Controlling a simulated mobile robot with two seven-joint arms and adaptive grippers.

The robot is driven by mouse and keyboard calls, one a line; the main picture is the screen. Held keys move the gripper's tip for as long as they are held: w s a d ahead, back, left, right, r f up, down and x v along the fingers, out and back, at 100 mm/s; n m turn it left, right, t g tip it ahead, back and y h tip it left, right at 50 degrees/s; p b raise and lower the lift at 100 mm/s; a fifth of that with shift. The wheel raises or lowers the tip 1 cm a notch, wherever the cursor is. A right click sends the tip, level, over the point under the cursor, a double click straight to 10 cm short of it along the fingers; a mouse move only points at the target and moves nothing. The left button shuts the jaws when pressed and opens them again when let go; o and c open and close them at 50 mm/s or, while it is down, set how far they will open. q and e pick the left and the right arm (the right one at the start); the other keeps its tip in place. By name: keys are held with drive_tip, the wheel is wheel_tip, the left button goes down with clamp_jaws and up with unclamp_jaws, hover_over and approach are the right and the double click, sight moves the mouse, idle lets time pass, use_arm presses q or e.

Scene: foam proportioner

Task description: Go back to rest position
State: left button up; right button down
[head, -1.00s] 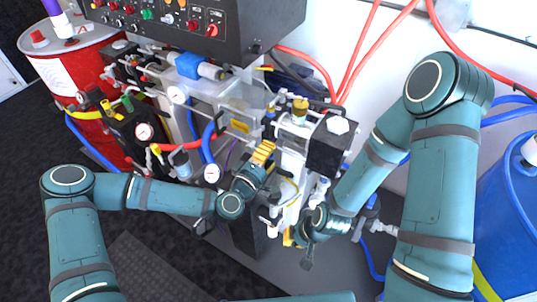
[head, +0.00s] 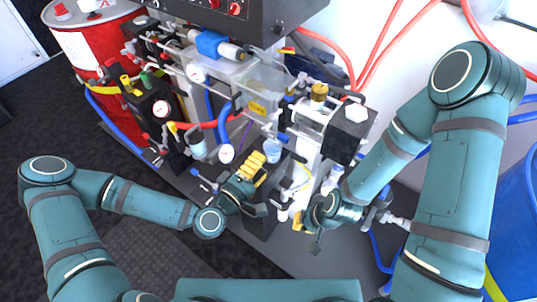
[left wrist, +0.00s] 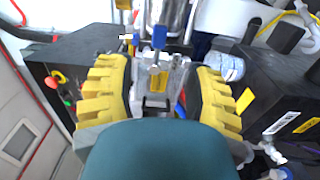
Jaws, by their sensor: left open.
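My left gripper (head: 253,168) is in front of the foam proportioner machine (head: 262,82), with its yellow fingers pointing toward it. In the left wrist view the two yellow fingers (left wrist: 160,92) stand wide apart with nothing gripped between them. A blue-handled valve (left wrist: 159,40) shows beyond the gap between the fingers. My right gripper (head: 305,220) is low beside the white column of the machine. Its fingers are small and partly hidden, so its opening cannot be told.
A red drum (head: 85,48) stands at the left and a blue drum (head: 518,225) at the right. A black control panel (head: 225,15) overhangs the machine. Red hoses (head: 385,45) run along the white wall. Dark floor (head: 120,225) lies open at the lower left.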

use_arm(q)
drive_tip(key=shift+s+a, duration=0.15)
drive_tip(key=shift+s, duration=0.1)
idle(0.4)
drive_tip(key=s+d+f+m+g, duration=0.2)
drive_tip(key=s+f+m+g, duration=0.25)
drive_tip(key=f, duration=0.25)
drive_tip(key=s+a+f+m+g+y, duration=0.4)
drive_tip(key=s+a+f+g+y, duration=0.1)
drive_tip(key=a+f+g+y, duration=0.1)
drive_tip(key=a+f+g, duration=0.1)
drive_tip(key=a+g, duration=0.1)
drive_tip(key=a, duration=0.1)
drive_tip(key=shift+s+a+f+y, duration=0.15)
drive_tip(key=shift+s+y, duration=0.15)
drive_tip(key=shift+y, duration=0.1)
drive_tip(key=shift+m+g, duration=0.25)
